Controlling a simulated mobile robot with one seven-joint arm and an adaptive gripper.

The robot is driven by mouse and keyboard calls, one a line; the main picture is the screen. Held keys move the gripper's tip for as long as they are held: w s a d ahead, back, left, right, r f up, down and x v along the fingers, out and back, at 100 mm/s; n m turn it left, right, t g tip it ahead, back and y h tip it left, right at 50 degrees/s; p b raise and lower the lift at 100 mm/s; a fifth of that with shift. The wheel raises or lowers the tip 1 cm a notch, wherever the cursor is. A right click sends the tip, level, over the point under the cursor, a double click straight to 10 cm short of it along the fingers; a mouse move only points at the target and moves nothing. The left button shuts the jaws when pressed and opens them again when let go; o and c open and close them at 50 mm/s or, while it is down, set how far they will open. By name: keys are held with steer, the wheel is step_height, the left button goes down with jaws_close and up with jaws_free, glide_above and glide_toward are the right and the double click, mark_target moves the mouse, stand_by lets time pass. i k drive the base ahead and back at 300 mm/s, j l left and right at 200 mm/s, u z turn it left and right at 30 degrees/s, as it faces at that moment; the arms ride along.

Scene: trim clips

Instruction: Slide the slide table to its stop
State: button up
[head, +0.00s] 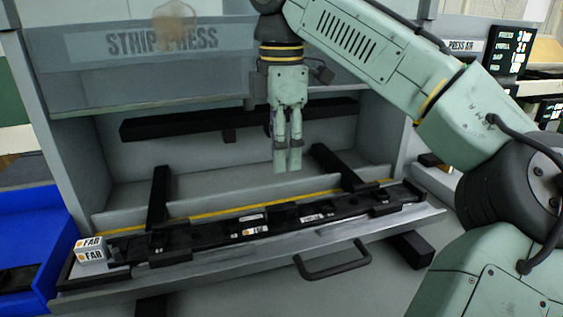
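The slide table (335,241) is a long grey plate with a black handle (333,273) on its front edge. It sits at the front of the strip press, sticking out of the opening, its left end nearer to me. A long black trim strip (265,226) with white labels lies along it. My gripper (288,168) hangs pointing down in front of the press opening, above and behind the strip as seen here. Its two fingers are together with nothing visible between them. It is apart from the table and the handle. The table's stop cannot be made out.
A white box marked FAB (91,249) sits at the table's left end. A blue bin (35,240) stands at the left. A black bar (240,121) crosses the opening of the strip press (60,150). A yellow line (230,209) runs behind the strip.

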mark_target(172, 271)
steer(key=k, duration=1)
